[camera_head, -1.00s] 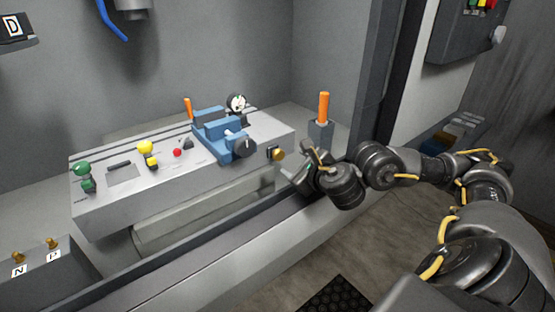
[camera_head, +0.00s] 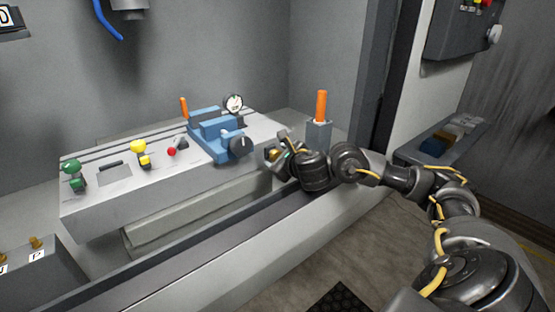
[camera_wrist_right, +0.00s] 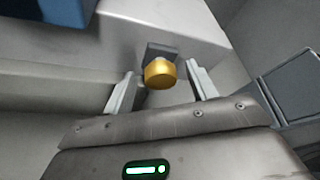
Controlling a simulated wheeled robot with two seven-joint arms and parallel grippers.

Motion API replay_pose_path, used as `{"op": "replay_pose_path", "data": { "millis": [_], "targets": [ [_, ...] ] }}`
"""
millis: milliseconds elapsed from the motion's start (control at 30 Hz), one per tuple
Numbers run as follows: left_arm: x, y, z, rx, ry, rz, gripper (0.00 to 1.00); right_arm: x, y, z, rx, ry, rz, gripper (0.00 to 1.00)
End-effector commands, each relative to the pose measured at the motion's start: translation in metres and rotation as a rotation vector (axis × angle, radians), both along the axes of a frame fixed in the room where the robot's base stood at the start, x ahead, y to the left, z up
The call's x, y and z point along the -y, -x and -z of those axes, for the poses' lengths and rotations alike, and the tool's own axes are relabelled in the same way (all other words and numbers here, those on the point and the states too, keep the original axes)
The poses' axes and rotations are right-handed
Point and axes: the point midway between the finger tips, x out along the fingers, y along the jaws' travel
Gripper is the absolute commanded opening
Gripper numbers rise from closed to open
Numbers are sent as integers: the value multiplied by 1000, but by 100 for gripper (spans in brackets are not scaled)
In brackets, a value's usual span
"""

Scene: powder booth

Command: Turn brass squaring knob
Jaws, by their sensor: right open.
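The brass squaring knob (camera_wrist_right: 160,74) sits on a dark square mount on the front face of the grey machine bed, near its right end. In the head view the brass knob (camera_head: 273,154) is partly hidden by my right gripper (camera_head: 278,152). In the right wrist view my right gripper (camera_wrist_right: 161,88) is open, with one finger on each side of the knob. A gap shows between the knob and each finger. My left gripper is not in view.
A blue vise (camera_head: 215,136) with a dark knob (camera_head: 241,146) stands left of my right gripper. An orange-handled lever (camera_head: 321,106) rises just behind my right wrist. Green, yellow and red controls line the bed's left part. A grey panel (camera_wrist_right: 297,84) stands at the right in the wrist view.

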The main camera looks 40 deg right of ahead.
Motion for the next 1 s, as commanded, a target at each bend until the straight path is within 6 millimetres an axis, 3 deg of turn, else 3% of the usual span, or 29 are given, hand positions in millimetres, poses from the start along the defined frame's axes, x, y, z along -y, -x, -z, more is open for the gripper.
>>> {"op": "replay_pose_path", "data": {
  "millis": [333,667,1000],
  "targets": [
    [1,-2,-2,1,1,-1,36,1,-3,0,2,-1,1,57],
    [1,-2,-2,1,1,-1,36,1,-3,1,1,0,0,14],
    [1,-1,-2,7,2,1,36,2,-3,0,0,-48,1,13]
  ]
}}
